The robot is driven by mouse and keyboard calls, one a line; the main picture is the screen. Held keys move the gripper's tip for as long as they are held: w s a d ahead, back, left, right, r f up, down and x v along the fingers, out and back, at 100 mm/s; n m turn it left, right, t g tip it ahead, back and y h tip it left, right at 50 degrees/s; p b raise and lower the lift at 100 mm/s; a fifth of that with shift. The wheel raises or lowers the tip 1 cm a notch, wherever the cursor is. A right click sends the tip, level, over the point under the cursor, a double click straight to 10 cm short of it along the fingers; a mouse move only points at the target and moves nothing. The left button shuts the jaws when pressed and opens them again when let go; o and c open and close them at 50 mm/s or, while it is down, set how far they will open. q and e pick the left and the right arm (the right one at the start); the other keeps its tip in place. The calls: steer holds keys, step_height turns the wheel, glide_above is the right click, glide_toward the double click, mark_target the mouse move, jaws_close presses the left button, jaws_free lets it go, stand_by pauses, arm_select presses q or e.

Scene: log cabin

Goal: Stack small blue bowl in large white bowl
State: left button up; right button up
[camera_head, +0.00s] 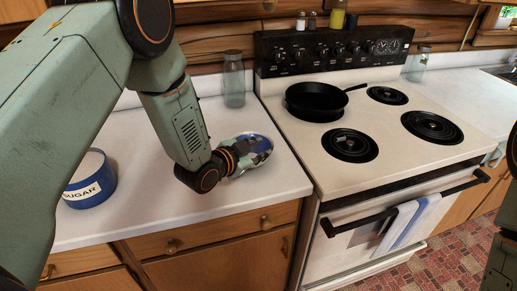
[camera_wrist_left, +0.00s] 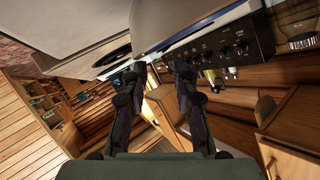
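A bowl-like form with blue (camera_head: 262,143) inside and a pale rim (camera_head: 264,161) sits on the white counter left of the stove. It looks like the small blue bowl within the large white bowl, but my gripper covers much of it, so I cannot tell how they sit. My left gripper (camera_head: 236,158) reaches over it from the left. In the left wrist view my left gripper (camera_wrist_left: 160,75) has its two dark fingers apart, with nothing seen between them. My right gripper's fingers are not seen; only dark parts of my right arm show at the right edge.
A blue sugar canister (camera_head: 91,185) stands on the counter at left. A glass jar (camera_head: 233,80) stands behind the bowls. The stove holds a black pan (camera_head: 316,101); a towel (camera_head: 408,222) hangs on its oven handle. Bare counter lies in front of the bowls.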

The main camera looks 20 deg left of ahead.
arm_select(q)
steer(key=shift+w+f, duration=0.1)
steer(key=shift+w, duration=0.1)
steer(key=shift+r, duration=0.2)
steer(key=v, duration=1.2)
steer(key=shift+r+p, duration=0.45)
steer(key=s+f+n+g+y, duration=0.2)
steer(key=s+f+n+g, duration=0.3)
steer(key=s+f, duration=0.75)
steer(key=s+f+n+g+y, duration=0.1)
steer(key=s+f+g, duration=0.1)
steer(key=s, duration=0.4)
steer(key=s+f+n+g+y, duration=0.1)
steer(key=s+f+n+g, duration=0.1)
steer(key=s+f, duration=0.3)
steer(key=s+a+f+n+g, duration=0.1)
steer(key=s+f+n+g, duration=0.1)
steer(key=s, duration=0.7)
steer(key=shift+f+g+y, duration=0.4)
steer(key=shift+f+g, duration=0.4)
steer(key=shift+g, duration=0.3)
